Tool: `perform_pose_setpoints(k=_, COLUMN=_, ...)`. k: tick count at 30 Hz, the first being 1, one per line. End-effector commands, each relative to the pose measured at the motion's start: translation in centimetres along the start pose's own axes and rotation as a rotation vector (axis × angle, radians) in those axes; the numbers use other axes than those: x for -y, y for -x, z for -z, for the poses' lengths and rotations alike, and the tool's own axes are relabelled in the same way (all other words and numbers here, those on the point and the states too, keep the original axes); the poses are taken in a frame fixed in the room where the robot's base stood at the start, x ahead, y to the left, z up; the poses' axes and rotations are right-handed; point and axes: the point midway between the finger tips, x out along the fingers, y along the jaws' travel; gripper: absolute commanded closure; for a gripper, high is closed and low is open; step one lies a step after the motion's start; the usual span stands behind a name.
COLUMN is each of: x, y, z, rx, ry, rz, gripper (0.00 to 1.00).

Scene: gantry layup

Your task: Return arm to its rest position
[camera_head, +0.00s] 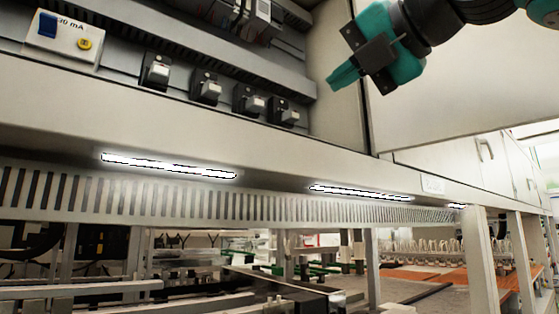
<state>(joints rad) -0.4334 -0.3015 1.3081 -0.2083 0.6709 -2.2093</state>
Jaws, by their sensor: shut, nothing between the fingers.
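My gripper (343,78) is at the upper right, at the end of my dark arm, which enters from the top right corner. It is teal and black and points down to the left. Its fingers are together and hold nothing. It hangs in front of the edge between the open electrical panel and a pale cabinet door. I cannot tell how far it is from them.
The electrical panel at the upper left holds several black switches (207,87) and a white unit with a yellow button (85,43). Below run a slotted grille (150,203) and light strips (168,166). Machinery fills the space beneath. White posts (477,262) stand at right.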

Motion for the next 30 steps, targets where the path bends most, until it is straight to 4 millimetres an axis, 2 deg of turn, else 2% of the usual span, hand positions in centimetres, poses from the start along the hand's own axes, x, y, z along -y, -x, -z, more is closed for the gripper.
perform_pose_setpoints(k=1, x=2.5, y=-1.6, z=1.9, rx=-0.053, ry=-0.113, rz=0.06, gripper=1.0)
perform_pose_setpoints(k=3, x=6.3, y=-3.4, z=5.1, rx=-0.121, ry=-0.319, rz=0.161, gripper=1.0)
perform_pose_setpoints(k=7, x=14.1, y=-5.2, z=12.0, rx=-0.203, ry=-0.747, rz=0.405, gripper=1.0)
perform_pose_setpoints(k=11, x=21.6, y=-4.5, z=19.3, rx=-0.199, ry=-1.176, rz=0.698, gripper=1.0)
perform_pose_setpoints(k=12, x=23.8, y=-3.8, z=21.6, rx=-0.177, ry=-1.305, rz=0.797, gripper=1.0)
perform_pose_setpoints(k=15, x=28.5, y=-1.3, z=27.1, rx=-0.082, ry=-1.604, rz=1.046, gripper=1.0)
perform_pose_setpoints(k=18, x=31.8, y=1.7, z=31.8, rx=0.051, ry=-1.837, rz=1.268, gripper=1.0)
perform_pose_setpoints(k=22, x=34.1, y=4.9, z=35.8, rx=0.221, ry=-2.026, rz=1.474, gripper=1.0)
perform_pose_setpoints(k=25, x=34.9, y=6.3, z=37.3, rx=0.303, ry=-2.095, rz=1.555, gripper=1.0)
perform_pose_setpoints(k=30, x=35.1, y=6.8, z=37.8, rx=0.339, ry=-2.122, rz=1.584, gripper=1.0)
